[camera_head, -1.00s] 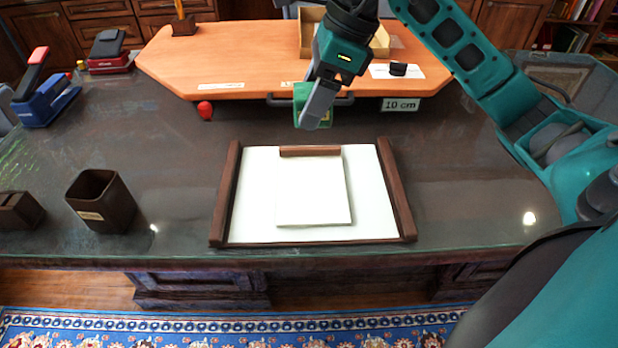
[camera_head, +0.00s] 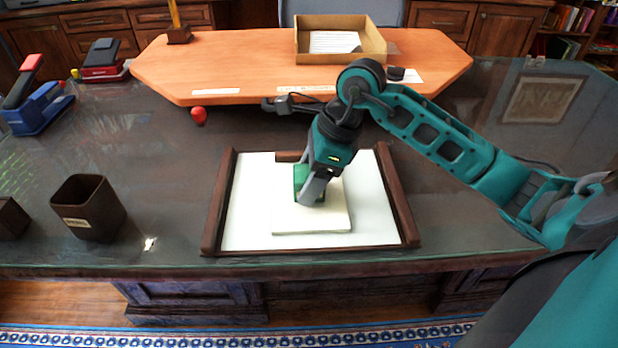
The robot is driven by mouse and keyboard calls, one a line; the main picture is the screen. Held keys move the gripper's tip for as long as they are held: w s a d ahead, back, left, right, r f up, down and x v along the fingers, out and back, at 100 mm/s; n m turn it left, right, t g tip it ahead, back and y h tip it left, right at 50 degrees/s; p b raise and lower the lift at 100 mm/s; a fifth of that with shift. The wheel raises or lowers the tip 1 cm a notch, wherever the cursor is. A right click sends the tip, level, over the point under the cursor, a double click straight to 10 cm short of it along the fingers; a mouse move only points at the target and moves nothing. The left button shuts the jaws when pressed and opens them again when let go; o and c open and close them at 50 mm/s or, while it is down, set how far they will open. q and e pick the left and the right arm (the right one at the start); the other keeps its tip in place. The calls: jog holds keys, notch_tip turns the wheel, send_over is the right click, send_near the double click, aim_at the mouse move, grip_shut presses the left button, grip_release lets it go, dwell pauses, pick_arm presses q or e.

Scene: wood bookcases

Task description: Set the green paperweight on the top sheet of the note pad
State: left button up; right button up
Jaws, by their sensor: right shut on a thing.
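The green paperweight (camera_head: 301,176) is held in my right gripper (camera_head: 308,190), which is shut on it. Gripper and paperweight are over the upper middle of the note pad (camera_head: 312,220), a cream block lying on a white blotter (camera_head: 250,200). The gripper hides part of the paperweight and of the pad. I cannot tell whether the paperweight touches the top sheet or is just above it. The left gripper is not in view.
Dark wooden side rails (camera_head: 397,200) flank the blotter. A pen cup (camera_head: 88,210) stands at left, and a blue stapler (camera_head: 38,108) behind it. A raised orange board (camera_head: 240,60) with an open box (camera_head: 385,50) lies at the back. The desk right of the blotter is clear.

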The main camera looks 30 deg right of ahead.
jog(key=shift+r, duration=0.1)
jog(key=o, duration=1)
jog(key=shift+f, duration=0.25)
jog(key=shift+c, duration=0.2)
jog(key=o, duration=0.5)
jog(key=shift+r, duration=0.1)
jog(key=shift+r, duration=0.2)
jog(key=p+v, duration=0.1)
jog(key=v, duration=1.1)
jog(key=shift+s+p, duration=0.1)
jog(key=shift+p, duration=0.25)
